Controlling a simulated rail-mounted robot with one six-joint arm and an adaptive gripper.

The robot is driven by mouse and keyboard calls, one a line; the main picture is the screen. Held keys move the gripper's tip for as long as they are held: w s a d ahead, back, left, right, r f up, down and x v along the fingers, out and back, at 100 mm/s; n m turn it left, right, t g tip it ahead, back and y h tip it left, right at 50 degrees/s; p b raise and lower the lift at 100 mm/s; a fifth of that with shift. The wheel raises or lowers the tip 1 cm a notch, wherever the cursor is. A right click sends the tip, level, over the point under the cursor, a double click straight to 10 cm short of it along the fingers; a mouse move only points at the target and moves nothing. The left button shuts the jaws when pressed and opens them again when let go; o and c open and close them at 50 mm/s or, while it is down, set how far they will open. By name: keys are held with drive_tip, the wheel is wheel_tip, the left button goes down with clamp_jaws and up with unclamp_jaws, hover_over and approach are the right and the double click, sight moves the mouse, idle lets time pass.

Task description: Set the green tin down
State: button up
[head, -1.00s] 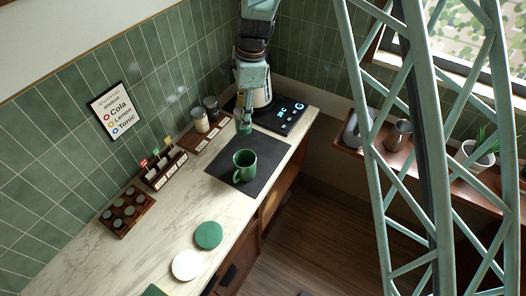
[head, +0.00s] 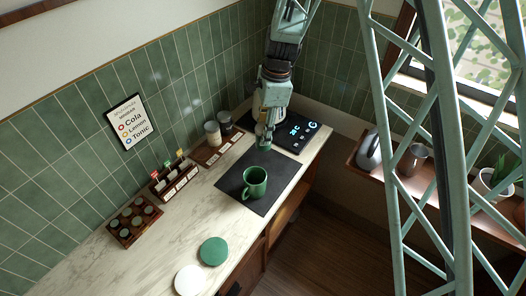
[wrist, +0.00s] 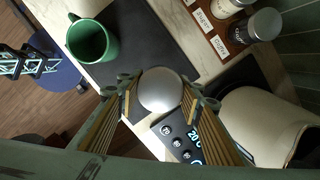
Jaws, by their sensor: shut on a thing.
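My gripper (head: 265,144) is shut on the green tin above the back end of the dark mat (head: 233,184). In the wrist view the tin shows as a round, silvery top (wrist: 160,90) between my two fingertips; its sides are hidden there. In the head view the tin is small and mostly covered by my fingers. I cannot tell whether its base touches the surface. A green mug (head: 256,182) stands upright on the mat in front of my gripper, apart from it, and also shows in the wrist view (wrist: 88,42).
A black panel with a lit display (head: 297,131) lies right of my gripper. A cream kettle (wrist: 262,122) stands close by. Two jars (head: 212,132) stand on a labelled wooden tray at the left. Green (head: 213,251) and white (head: 189,280) discs lie on the front counter.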

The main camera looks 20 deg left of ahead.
sight(264, 147)
drive_tip(key=shift+f, duration=1.95)
drive_tip(key=shift+f, duration=0.1)
drive_tip(key=shift+f, duration=1.8)
drive_tip(key=shift+f, duration=0.15)
drive_tip(key=o, duration=1)
drive_tip(key=shift+c, duration=0.2)
drive_tip(key=r, duration=0.3)
drive_tip(key=d+r, duration=0.1)
drive_tip(key=r, duration=0.7)
drive_tip(key=shift+w+d+r, duration=0.2)
drive_tip(key=shift+w, duration=0.2)
drive_tip(key=shift+d+r, duration=0.1)
drive_tip(key=shift+r, duration=0.3)
